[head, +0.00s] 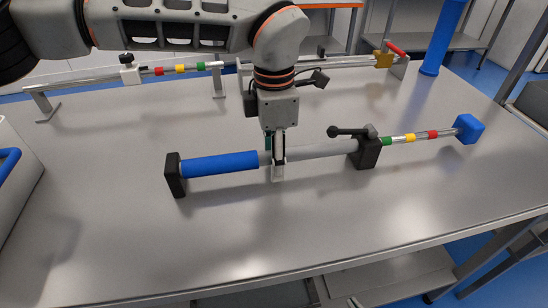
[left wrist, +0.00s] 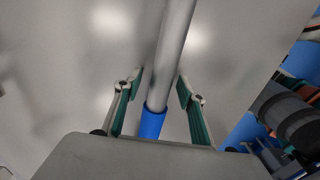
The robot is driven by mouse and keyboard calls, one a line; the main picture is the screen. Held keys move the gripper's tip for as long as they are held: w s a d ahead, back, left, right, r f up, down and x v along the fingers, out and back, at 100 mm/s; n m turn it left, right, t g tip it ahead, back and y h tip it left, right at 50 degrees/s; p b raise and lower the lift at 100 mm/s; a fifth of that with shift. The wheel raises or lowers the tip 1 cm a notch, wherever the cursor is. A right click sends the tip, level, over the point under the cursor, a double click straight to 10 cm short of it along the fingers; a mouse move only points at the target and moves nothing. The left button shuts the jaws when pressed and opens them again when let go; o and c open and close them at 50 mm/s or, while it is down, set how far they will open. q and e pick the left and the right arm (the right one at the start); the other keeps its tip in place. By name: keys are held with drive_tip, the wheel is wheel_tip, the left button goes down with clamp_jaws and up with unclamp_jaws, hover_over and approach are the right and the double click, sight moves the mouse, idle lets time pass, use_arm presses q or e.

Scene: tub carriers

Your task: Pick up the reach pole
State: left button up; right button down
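The reach pole lies across the metal table in the head view, with a blue grip (head: 220,163) and black end block at the left. Its grey tube (head: 320,150) leads to a black clamp with a lever (head: 366,150), then a thin rod with green, yellow and red bands and a blue end (head: 468,128). My left gripper (head: 278,172) points down over the grey tube just right of the blue grip. In the left wrist view, its open fingers (left wrist: 160,88) stand either side of the tube (left wrist: 174,50), apparently without gripping it. My right gripper is not in view.
A stand with a second banded rod (head: 215,65) runs along the table's back, behind my left arm. A blue cylinder (head: 440,40) stands at the back right. A pale tub with a blue handle (head: 14,185) is at the left edge. The table's front (head: 300,230) is clear.

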use_arm(q)
drive_tip(key=shift+r, duration=0.15)
clamp_jaws()
